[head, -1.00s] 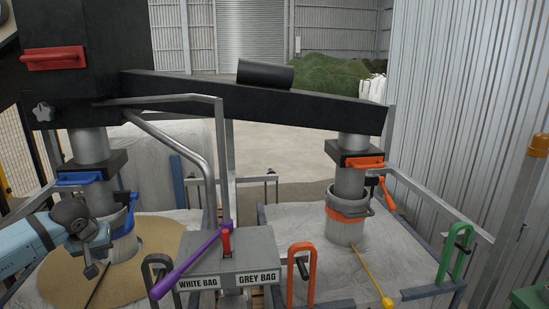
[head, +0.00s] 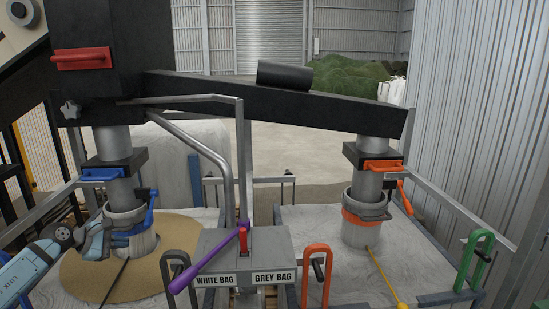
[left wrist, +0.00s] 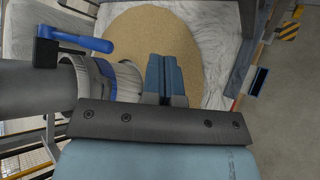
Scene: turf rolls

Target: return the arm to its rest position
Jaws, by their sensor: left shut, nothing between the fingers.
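My left arm comes in from the left in the head view. My left gripper (head: 106,240) is close to the lower end of the left filling spout (head: 125,217); whether they touch is not clear there. In the left wrist view the two blue fingers (left wrist: 163,75) are together with nothing between them. They point over the round heap of tan grain (left wrist: 130,28) in the left bag, beside the spout's pale sleeve (left wrist: 127,77). The blue handle (left wrist: 85,42) lies to their left, apart from them. My right gripper is not in view.
A grey control box (head: 243,247) with a purple lever (head: 208,258) stands between the two bags. A right spout (head: 368,195) with orange parts hangs over the right bag. Green (head: 475,255) and orange (head: 316,275) looped handles stand in front. Open floor lies behind.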

